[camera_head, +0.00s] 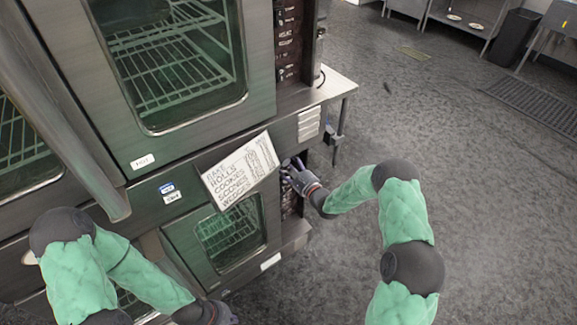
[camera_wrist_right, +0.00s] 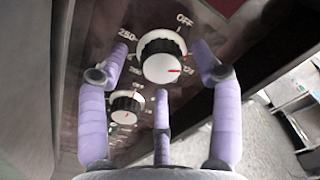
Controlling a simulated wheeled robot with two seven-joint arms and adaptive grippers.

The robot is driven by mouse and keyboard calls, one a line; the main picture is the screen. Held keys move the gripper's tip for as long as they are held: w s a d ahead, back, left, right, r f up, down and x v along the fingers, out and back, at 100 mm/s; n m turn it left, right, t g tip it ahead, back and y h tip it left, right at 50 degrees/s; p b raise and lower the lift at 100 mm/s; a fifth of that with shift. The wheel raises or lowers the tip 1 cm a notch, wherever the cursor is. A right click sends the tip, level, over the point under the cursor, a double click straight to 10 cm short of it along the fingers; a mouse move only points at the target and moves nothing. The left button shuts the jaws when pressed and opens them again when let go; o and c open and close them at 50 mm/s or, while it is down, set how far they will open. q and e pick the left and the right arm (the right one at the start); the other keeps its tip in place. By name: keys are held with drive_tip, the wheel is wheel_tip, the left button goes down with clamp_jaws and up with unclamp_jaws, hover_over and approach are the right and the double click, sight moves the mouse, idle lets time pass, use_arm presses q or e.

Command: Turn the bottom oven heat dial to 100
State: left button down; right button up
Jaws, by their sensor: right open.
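The bottom oven (camera_head: 225,232) is below the larger oven in the head view, its control panel mostly hidden behind my right gripper (camera_head: 296,172). In the right wrist view, a round white-rimmed dial (camera_wrist_right: 163,57) sits on the dark panel. It has "OFF" at its upper right and "250" at its left. Its red mark points right, near a label too blurred to read surely. My right gripper (camera_wrist_right: 163,85) is open, with purple fingers on either side of the dial and one below it; contact is unclear. My left gripper (camera_head: 218,314) is partly cut off at the bottom edge.
A second, smaller-looking dial (camera_wrist_right: 126,106) is below and left of the first. The upper oven (camera_head: 170,65) has its own panel (camera_head: 287,40). A handwritten paper (camera_head: 240,170) hangs above the bottom oven's window. Open grey floor (camera_head: 470,180) lies to the right.

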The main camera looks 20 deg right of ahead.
drive_tip(key=v, duration=1.2)
idle(0.3)
drive_tip(key=s+a+f+n+g+h, duration=0.2)
drive_tip(key=s+a+f+n+g, duration=0.55)
drive_tip(key=f, duration=0.55)
drive_tip(key=s+a+f+n+g+p, duration=0.1)
drive_tip(key=s+a+f+n+g, duration=0.1)
drive_tip(key=s, duration=0.9)
drive_tip(key=s+a+f+n+g, duration=0.2)
drive_tip(key=s+a+n+g, duration=0.3)
drive_tip(key=s, duration=0.6)
drive_tip(key=shift+s+f+n+g+p, duration=0.15)
drive_tip(key=shift+s+n+g+p, duration=0.2)
drive_tip(key=shift+n+g, duration=0.75)
drive_tip(key=shift+w, duration=0.1)
